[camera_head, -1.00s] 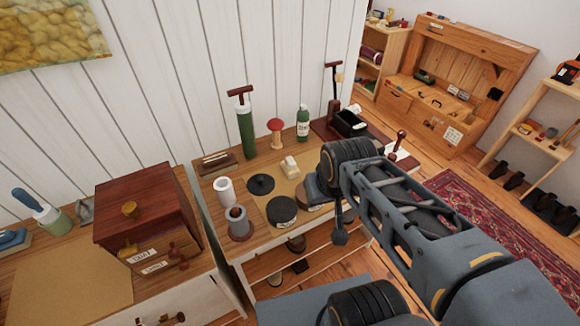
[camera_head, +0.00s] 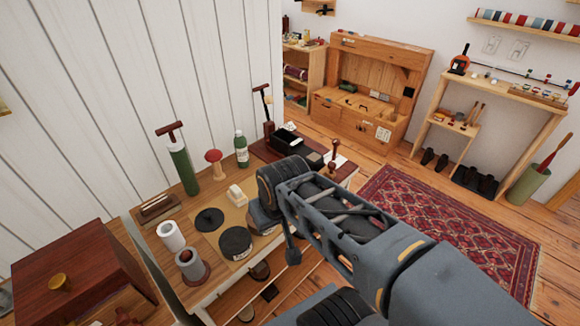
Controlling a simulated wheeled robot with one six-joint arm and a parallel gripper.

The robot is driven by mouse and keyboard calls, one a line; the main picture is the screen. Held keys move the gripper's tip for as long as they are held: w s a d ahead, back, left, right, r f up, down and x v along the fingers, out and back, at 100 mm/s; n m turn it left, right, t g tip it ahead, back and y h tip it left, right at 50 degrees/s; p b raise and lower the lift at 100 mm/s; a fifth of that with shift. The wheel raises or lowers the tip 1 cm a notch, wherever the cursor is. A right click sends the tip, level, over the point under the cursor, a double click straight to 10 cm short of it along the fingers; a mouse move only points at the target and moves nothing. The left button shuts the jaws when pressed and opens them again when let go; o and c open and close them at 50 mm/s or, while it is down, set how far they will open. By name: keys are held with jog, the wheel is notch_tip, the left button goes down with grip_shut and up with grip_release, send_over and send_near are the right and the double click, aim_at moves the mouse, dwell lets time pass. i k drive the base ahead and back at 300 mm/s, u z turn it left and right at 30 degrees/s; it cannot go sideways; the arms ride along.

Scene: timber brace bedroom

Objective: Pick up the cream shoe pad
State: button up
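A small cream block (camera_head: 236,196), which looks like the cream shoe pad, sits on the tan mat (camera_head: 238,217) on the wooden bench. It lies behind a black round tin (camera_head: 235,242) and to the right of a flat black disc (camera_head: 209,219). My arm reaches in from the lower right. Its end, my gripper (camera_head: 292,254), hangs in front of the bench's right part, to the right of the block and apart from it in the picture. The fingers are too small and hidden to tell their state. Part of another tin is hidden behind my arm.
A white cup (camera_head: 171,236), a grey holder (camera_head: 191,265), a green pump (camera_head: 183,168), a red mushroom shape (camera_head: 214,163) and a green bottle (camera_head: 241,149) crowd the bench. A dark red cabinet (camera_head: 80,270) stands left. Free floor and a red rug (camera_head: 450,225) lie right.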

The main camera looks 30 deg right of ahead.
aim_at(236, 195)
jog(key=u, duration=1.95)
jog(key=k, duration=1.05)
jog(key=z, duration=1.1)
jog(key=i, duration=1)
jog(key=u, duration=0.05)
